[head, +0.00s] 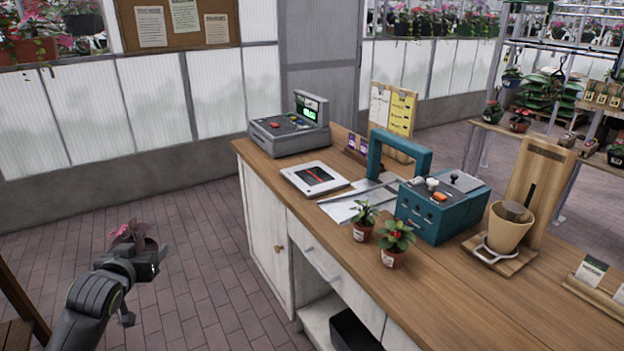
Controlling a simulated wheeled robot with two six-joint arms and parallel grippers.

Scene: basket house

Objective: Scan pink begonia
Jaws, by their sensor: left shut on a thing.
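My left gripper (147,268) is at the lower left, over the floor and well short of the counter. It is shut on a plant with dark reddish leaves and a pink flower, which looks like the pink begonia (138,241). Its pot is hidden or too small to make out. A flat white scanner plate (315,178) with a dark window and a red mark lies on the counter's left part, apart from the gripper. My right gripper is not in view.
The wooden counter (470,310) holds a grey cash register (285,131), a teal machine (440,212) with an arched part beside it, two small potted plants (395,258) near the front edge, and a tilted beige pot (508,230) on a stand. Brick floor (200,270) lies clear between gripper and counter.

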